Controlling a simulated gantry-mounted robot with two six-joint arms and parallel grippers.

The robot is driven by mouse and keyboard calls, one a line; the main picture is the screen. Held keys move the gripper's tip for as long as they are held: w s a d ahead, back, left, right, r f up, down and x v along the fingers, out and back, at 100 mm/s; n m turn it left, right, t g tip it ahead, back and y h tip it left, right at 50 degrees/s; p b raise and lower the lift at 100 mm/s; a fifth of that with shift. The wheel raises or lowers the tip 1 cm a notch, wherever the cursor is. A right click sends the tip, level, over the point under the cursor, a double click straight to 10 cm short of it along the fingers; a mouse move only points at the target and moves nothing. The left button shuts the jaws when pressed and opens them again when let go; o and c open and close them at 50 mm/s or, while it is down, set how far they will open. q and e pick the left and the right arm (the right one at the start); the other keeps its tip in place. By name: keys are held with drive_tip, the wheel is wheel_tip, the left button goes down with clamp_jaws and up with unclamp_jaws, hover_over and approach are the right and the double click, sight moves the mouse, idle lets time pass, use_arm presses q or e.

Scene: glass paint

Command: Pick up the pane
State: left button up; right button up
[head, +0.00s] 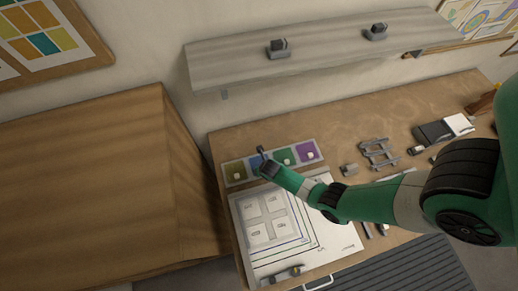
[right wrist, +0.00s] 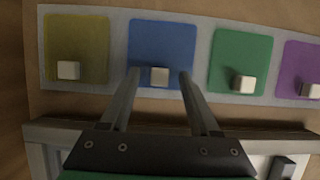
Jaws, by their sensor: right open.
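Four coloured panes lie in a row on a pale grey strip (head: 270,179), each with a small white block on it. They are olive (right wrist: 75,40), blue (right wrist: 161,40), green (right wrist: 240,55) and purple (right wrist: 303,65). My right gripper (right wrist: 159,76) is open, with one finger on each side of the blue pane's white block (right wrist: 159,77) as seen in the right wrist view. Whether the fingertips are level with the block or above it, I cannot tell. In the head view my right gripper (head: 264,155) partly covers the blue pane. My left gripper is not in view.
A white sheet with a framed pattern (head: 270,219) lies in front of the strip. A small rack (head: 378,153) and dark blocks (head: 433,133) sit to the right. A grey shelf (head: 330,50) hangs above the table's back.

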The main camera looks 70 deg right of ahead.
drive_tip(key=shift+d, duration=0.1)
clamp_jaws()
idle(0.5)
